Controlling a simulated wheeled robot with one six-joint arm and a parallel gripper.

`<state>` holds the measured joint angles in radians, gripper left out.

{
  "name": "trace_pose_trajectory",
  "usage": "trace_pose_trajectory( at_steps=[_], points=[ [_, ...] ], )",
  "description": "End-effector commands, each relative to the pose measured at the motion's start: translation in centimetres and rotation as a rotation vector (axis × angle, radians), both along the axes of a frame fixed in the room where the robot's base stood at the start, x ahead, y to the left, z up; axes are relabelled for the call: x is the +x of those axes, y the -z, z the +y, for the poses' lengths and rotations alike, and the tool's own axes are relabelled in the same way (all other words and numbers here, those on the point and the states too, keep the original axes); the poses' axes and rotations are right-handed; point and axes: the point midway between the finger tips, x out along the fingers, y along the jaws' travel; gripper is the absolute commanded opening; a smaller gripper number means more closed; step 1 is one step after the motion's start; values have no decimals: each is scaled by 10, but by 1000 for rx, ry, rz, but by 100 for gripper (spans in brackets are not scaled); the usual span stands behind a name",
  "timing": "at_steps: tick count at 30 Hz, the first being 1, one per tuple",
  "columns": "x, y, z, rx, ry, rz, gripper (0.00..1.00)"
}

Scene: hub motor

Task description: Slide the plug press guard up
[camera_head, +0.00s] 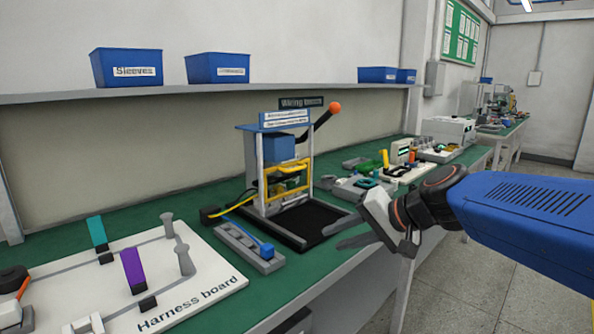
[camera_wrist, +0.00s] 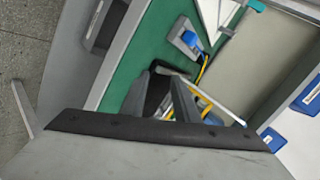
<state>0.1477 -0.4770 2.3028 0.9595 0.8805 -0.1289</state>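The plug press (camera_head: 262,170) stands on the bench, with pale upright posts, a blue head block and a black base plate. Its yellow guard (camera_head: 288,191) is a barred frame across the front, below the blue block, with its lower bar above the base. My gripper (camera_head: 330,239) is in front of the press, to its lower right, with its fingers apart and empty. It does not touch the guard. In the wrist view, the two dark fingers (camera_wrist: 160,87) are spread, and yellow parts of the press show behind them, partly hidden.
An orange-knobbed lever (camera_head: 334,108) rises at the press's right. A grey block with a blue plug (camera_head: 267,250) lies in front left. The harness board (camera_head: 205,289) fills the left bench. Trays and devices stand to the right. A shelf (camera_head: 60,98) with blue bins runs above.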

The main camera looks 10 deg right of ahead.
Motion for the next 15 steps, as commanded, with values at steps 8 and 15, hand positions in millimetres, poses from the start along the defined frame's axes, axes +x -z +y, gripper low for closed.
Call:
trace_pose_trajectory(
  at_steps=[8,15],
  points=[
    [101,-76,-22,349,184,-89,28],
    [138,-106,-41,483,259,-130,28]
  ],
)
